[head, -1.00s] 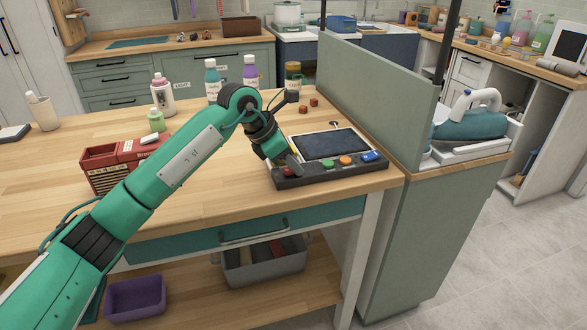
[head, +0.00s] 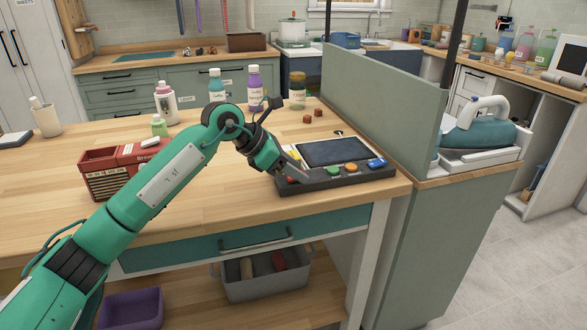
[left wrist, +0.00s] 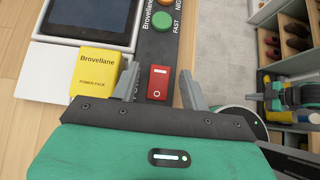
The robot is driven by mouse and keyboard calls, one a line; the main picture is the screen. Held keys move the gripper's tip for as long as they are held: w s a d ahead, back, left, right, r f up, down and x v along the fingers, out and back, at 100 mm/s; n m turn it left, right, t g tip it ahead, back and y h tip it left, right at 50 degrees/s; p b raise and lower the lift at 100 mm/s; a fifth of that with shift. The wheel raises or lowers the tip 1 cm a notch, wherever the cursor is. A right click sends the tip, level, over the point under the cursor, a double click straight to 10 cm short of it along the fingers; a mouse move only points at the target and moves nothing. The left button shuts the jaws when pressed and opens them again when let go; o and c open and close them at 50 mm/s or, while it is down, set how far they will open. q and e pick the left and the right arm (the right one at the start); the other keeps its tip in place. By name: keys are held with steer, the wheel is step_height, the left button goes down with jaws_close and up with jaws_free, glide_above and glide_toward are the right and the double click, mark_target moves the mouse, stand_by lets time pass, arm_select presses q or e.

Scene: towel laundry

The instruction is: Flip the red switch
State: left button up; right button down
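The red switch (left wrist: 158,82) is a rocker with a white mark. It sits on the dark control panel (head: 335,178), near the panel's left end in the head view. My left gripper (head: 292,171) is over that end, angled downward. In the left wrist view, its two fingers (left wrist: 160,86) are apart, one on each side of the red switch, with nothing held. I cannot tell whether a finger touches the switch. In the head view the gripper partly hides the switch. My right gripper is not in view.
A yellow power pack (left wrist: 97,72) lies beside the switch, next to a dark-screened tablet (head: 333,152). Green (head: 333,171), orange (head: 352,167) and blue (head: 376,162) controls line the panel. A green-grey partition (head: 380,100) rises to the right. Bottles (head: 254,88) stand behind.

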arm_select(q)
steer(key=v, duration=1.3)
steer(key=shift+a+r, duration=0.25)
steer(key=shift+r, duration=0.05)
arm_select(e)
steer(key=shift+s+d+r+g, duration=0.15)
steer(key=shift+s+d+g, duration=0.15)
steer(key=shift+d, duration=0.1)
arm_select(q)
steer(key=shift+s, duration=0.1)
